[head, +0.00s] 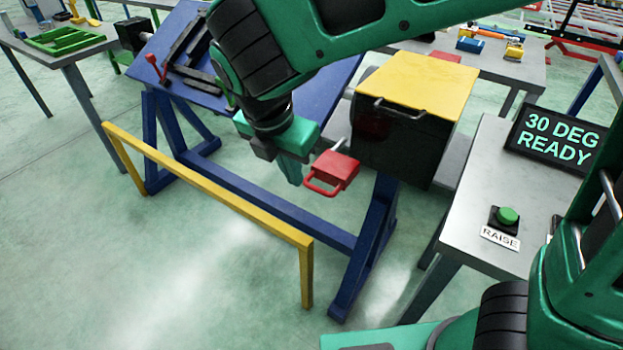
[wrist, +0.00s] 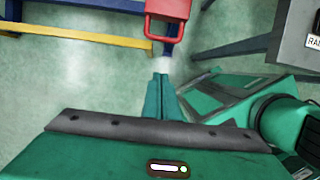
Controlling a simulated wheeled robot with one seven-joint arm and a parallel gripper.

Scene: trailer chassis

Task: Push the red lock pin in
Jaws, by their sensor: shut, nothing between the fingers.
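The red lock pin (head: 332,172) is a red block with a looped handle. It sits near the lower right edge of the tilted blue table (head: 320,95), with a thin metal rod showing at its upper end. In the wrist view the red lock pin (wrist: 168,10) is at the top, partly cut off by the frame edge. My green gripper (head: 292,172) is just left of the pin's handle in the head view. In the wrist view my gripper (wrist: 160,80) has its fingers together, empty, pointing toward the handle with a visible gap. How deep the pin sits cannot be told.
A yellow rail (head: 205,185) stands in front of the blue frame. A black box with a yellow lid (head: 425,75) is right of the pin. A grey table (head: 500,220) holds a green RAISE button (head: 508,215) and a sign (head: 556,138) reading "30 DEG READY". Floor in front is clear.

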